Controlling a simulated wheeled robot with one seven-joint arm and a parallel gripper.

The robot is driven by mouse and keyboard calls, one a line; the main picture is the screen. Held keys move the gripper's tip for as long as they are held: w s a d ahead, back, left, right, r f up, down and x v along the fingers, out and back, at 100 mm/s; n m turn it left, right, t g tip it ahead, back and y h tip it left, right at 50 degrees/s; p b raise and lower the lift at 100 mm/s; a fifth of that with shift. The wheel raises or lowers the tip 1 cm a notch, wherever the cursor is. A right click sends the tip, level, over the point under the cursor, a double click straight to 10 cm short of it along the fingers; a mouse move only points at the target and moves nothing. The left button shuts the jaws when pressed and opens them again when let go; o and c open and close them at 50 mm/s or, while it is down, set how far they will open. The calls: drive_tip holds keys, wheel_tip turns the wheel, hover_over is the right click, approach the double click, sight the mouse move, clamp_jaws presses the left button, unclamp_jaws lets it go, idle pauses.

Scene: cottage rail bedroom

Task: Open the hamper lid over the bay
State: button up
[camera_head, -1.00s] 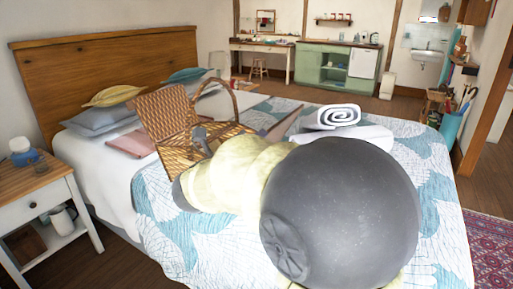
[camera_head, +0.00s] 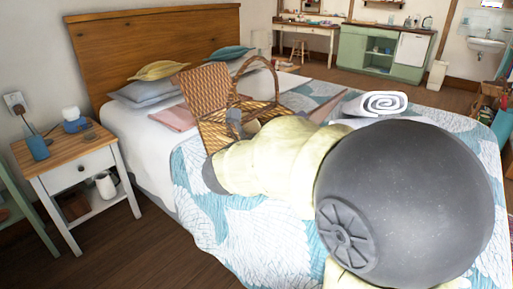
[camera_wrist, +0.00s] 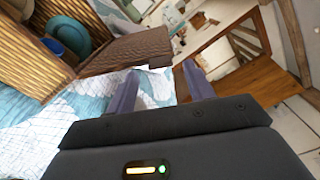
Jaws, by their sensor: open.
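The wicker hamper (camera_head: 262,113) stands on the bed with an arched handle (camera_head: 275,75). A woven lid (camera_head: 203,88) stands raised and tilted back at its left side in the head view. My gripper (camera_head: 236,125) is at the hamper's near side, partly hidden by my arm. In the wrist view my gripper (camera_wrist: 160,80) is open, with nothing seen between its fingers. A woven panel (camera_wrist: 130,48) of the hamper lies just beyond the left finger; I cannot tell whether they touch. Blue and teal items (camera_wrist: 68,36) show inside the hamper at the left.
A rolled towel (camera_head: 383,103) lies on the bed right of the hamper. Pillows (camera_head: 150,92) and a pink cloth (camera_head: 173,116) lie left of it. A nightstand (camera_head: 85,172) stands at the left, with open floor before it.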

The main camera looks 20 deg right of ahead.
drive_tip(key=p+v, duration=0.1)
drive_tip(key=v, duration=1.4)
